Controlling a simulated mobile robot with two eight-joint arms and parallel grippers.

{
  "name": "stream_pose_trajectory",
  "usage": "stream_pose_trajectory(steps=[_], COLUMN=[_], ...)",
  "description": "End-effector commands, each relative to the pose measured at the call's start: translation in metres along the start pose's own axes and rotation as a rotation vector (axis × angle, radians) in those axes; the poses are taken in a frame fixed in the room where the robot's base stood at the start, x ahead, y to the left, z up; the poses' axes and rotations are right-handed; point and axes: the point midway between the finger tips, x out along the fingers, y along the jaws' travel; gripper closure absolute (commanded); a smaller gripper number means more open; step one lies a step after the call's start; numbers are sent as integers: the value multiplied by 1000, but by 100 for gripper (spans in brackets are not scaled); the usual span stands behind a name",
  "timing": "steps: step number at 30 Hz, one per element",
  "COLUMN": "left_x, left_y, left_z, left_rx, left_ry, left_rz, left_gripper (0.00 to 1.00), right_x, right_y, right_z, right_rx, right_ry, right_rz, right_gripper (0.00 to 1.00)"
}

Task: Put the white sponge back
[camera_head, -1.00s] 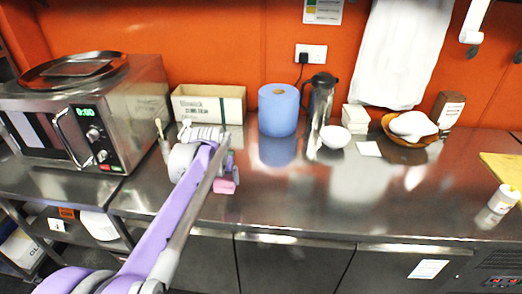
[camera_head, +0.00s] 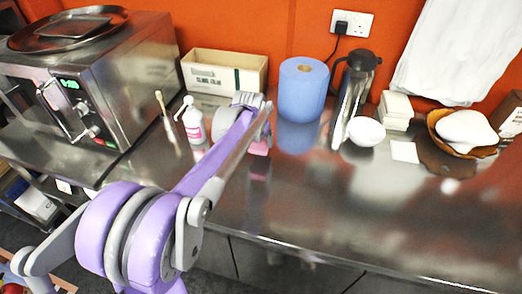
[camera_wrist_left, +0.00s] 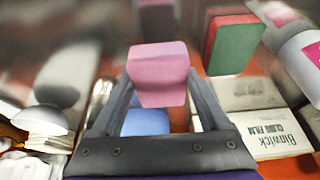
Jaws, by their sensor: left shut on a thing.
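My left gripper (camera_head: 259,138) hangs over the steel counter, in front of the blue roll. In the left wrist view my left gripper (camera_wrist_left: 160,90) is shut on a block-shaped sponge (camera_wrist_left: 160,75). The sponge looks pink here, not white. It shows small and pink in the head view (camera_head: 259,148), partly covered by my arm. A red and green block (camera_wrist_left: 233,44) shows beyond the held sponge in the wrist view; I cannot tell where it is in the head view. My right gripper is out of view.
A white bottle (camera_head: 193,122) and a cling film box (camera_head: 222,76) stand to the left, near the oven (camera_head: 110,85). The blue roll (camera_head: 303,90), flask (camera_head: 354,90), white bowl (camera_head: 365,132), and white stack (camera_head: 396,106) stand right. The counter's front right (camera_head: 400,215) is clear.

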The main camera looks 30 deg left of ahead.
Motion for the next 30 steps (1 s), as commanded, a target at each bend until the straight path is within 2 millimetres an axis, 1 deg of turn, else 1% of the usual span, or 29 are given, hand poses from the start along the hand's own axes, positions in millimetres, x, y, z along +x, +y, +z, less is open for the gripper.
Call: stream_pose_trajectory(steps=[1,5,9,12,24,25,28,30], left_x=[6,17,36,45,51,50,50,50], left_y=[0,0,0,0,0,0,0,0], left_z=[2,6,14,18,21,20,20,20], left_rx=[0,0,0,0,0,0,0,0], left_ry=[0,0,0,0,0,0,0,0], left_rz=[0,0,0,0,0,0,0,0], left_gripper=[91,91,91,91,91,18,0,0], right_x=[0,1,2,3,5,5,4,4], right_y=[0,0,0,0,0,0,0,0], right_z=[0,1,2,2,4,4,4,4], right_rx=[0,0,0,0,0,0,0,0], right_ry=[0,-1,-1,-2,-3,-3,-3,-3], right_rz=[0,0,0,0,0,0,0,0], right_gripper=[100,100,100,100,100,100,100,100])
